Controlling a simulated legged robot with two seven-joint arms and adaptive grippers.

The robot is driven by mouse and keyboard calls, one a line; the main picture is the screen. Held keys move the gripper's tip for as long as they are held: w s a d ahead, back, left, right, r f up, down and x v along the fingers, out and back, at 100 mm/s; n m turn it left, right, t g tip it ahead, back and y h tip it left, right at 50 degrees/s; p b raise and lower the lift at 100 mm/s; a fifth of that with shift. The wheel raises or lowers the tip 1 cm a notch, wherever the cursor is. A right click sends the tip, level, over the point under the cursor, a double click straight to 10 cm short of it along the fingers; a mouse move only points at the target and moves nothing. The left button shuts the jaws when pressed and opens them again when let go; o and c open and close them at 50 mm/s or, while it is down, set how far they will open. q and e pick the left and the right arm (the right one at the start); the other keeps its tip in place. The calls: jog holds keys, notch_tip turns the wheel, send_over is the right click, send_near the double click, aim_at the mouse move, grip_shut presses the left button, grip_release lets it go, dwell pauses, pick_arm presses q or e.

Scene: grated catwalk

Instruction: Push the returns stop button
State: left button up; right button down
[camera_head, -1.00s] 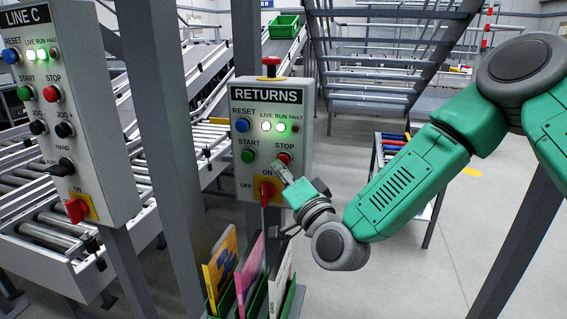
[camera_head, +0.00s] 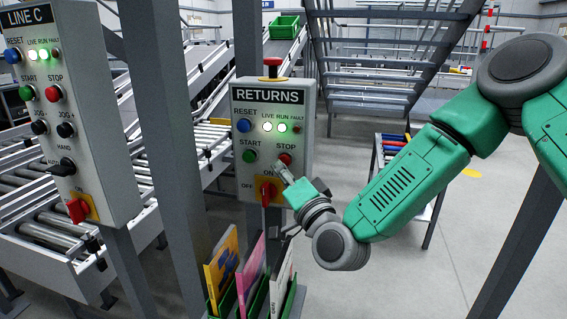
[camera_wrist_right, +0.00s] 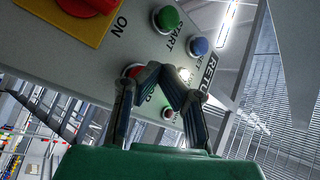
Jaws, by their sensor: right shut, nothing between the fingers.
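The grey RETURNS box (camera_head: 237,180) carries a red STOP button (camera_head: 286,158) at its right, beside the green START button (camera_head: 249,156). My right gripper (camera_head: 281,170) is shut and empty, with its fingertips just below the STOP button. In the right wrist view, the fingertips of my right gripper (camera_wrist_right: 163,72) are close to the panel, and one finger partly covers the red STOP button (camera_wrist_right: 131,71). I cannot tell whether they touch it. My left gripper is not in view.
The RETURNS box also has a blue RESET button (camera_head: 243,125), a red rotary switch (camera_head: 266,190) and a red mushroom button (camera_head: 272,63) on top. A LINE C box (camera_head: 100,190) stands at the left. Folders (camera_head: 221,268) stand in a rack below.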

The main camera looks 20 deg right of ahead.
dwell(0.4)
jog(key=shift+w+d+r, duration=0.1)
jog(key=shift+w+d, duration=0.15)
jog(key=shift+w, duration=0.05)
jog(key=shift+w+d, duration=0.4)
jog(key=shift+w, duration=0.25)
dwell(1.0)
dwell(0.3)
jog(key=shift+s+a+b, duration=0.35)
jog(key=shift+s+a, duration=0.35)
jog(key=shift+s, duration=0.3)
jog(key=shift+s+a+b, duration=0.15)
jog(key=shift+s+a, duration=0.55)
jog(key=shift+s, duration=0.35)
jog(key=shift+s+a+b, duration=0.15)
jog(key=shift+s+a, duration=0.55)
jog(key=shift+s, duration=0.35)
